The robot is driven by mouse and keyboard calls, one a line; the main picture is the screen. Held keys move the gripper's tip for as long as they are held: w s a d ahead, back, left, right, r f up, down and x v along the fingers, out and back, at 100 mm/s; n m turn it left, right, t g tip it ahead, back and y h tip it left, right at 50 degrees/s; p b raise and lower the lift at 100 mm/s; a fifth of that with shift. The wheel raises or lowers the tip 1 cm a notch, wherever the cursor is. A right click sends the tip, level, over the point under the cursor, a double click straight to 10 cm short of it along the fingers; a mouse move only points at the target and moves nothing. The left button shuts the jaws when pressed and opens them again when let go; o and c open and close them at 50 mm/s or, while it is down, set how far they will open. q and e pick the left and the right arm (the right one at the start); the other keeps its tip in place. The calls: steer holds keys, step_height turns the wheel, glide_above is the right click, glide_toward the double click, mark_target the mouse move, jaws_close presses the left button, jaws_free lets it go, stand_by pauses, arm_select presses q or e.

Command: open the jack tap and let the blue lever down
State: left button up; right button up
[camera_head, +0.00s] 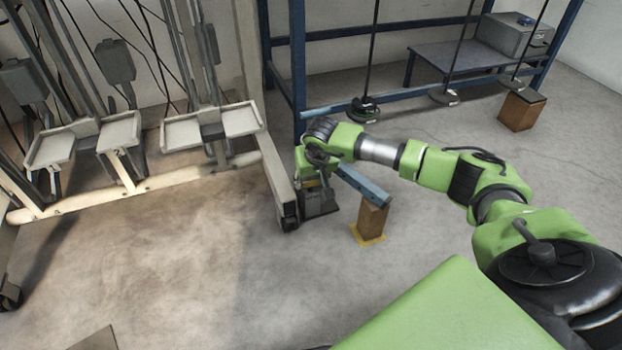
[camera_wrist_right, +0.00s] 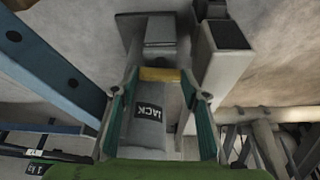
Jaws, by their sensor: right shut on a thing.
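The blue lever (camera_head: 362,184) slopes down to the right from beside my right gripper, its lower end at the top of a wooden block (camera_head: 372,219). It also shows at the left of the wrist view (camera_wrist_right: 52,66), with dark holes. The grey jack (camera_head: 319,203) stands low beside the lever; its JACK label (camera_wrist_right: 148,113) shows between my fingers in the wrist view. My right gripper (camera_wrist_right: 159,80) is closed around the jack's upper part, by a yellow piece (camera_wrist_right: 160,74). I cannot tell whether this piece is the tap. My left gripper is out of view.
A pale wheeled frame post (camera_head: 277,180) stands close left of the jack. Pale trays (camera_head: 240,119) stand further left. A dark blue rack (camera_head: 298,60) rises behind, with hanging weights (camera_head: 364,109). Floor at the front left is mostly clear.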

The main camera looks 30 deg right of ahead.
steer(key=o, duration=0.8)
steer(key=shift+o, duration=0.2)
steer(key=v, duration=1.2)
